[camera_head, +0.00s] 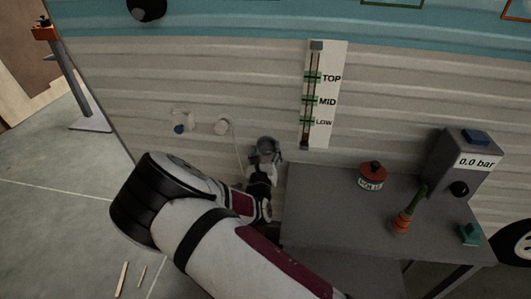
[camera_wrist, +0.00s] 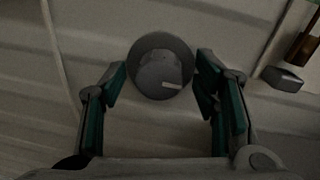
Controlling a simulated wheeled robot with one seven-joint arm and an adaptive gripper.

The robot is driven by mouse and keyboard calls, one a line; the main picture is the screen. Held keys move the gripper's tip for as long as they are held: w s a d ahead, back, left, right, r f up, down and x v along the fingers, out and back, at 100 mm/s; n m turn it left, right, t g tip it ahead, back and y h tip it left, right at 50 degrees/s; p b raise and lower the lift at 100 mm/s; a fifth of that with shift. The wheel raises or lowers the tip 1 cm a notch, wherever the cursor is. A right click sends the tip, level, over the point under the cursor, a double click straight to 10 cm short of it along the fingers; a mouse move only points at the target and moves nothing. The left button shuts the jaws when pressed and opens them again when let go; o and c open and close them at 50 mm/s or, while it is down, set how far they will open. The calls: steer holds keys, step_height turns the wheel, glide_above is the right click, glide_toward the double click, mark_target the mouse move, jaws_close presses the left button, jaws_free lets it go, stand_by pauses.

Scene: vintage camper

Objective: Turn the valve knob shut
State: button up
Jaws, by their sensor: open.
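The valve knob (camera_wrist: 160,62) is a round dark grey knob with a raised grip and a short pale mark at its lower right. It is on the camper's ribbed wall and also shows in the head view (camera_head: 266,144). My gripper (camera_wrist: 160,82) is open, with one finger to the left of the knob and one to the right. Gaps show between the fingers and the knob's rim in the wrist view. In the head view my gripper (camera_head: 262,166) is just below the knob and partly covers its lower side; contact cannot be told there.
A level gauge (camera_head: 320,95) marked TOP, MID and LOW is right of the knob. A grey table (camera_head: 325,205) holds a red-topped container (camera_head: 372,174), a green-handled tool (camera_head: 408,212) and a 0.0 bar box (camera_head: 462,160).

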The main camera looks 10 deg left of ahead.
steer(key=c, duration=1.2)
steer(key=shift+o, duration=0.2)
steer(key=shift+r+n+p, duration=0.1)
steer(key=shift+n+p, duration=0.2)
steer(key=shift+p, duration=0.05)
steer(key=n+p, duration=0.2)
steer(key=shift+n, duration=0.4)
steer(key=n+p, duration=0.2)
steer(key=n, duration=0.3)
steer(key=shift+a+p, duration=0.1)
steer(key=shift+p, duration=0.3)
steer(key=n+p, duration=0.1)
steer(key=n, duration=0.3)
steer(key=shift+n+g+h, duration=0.3)
steer(key=shift+h, duration=0.1)
steer(key=shift+a+n, duration=0.1)
steer(key=shift+n, duration=2.1)
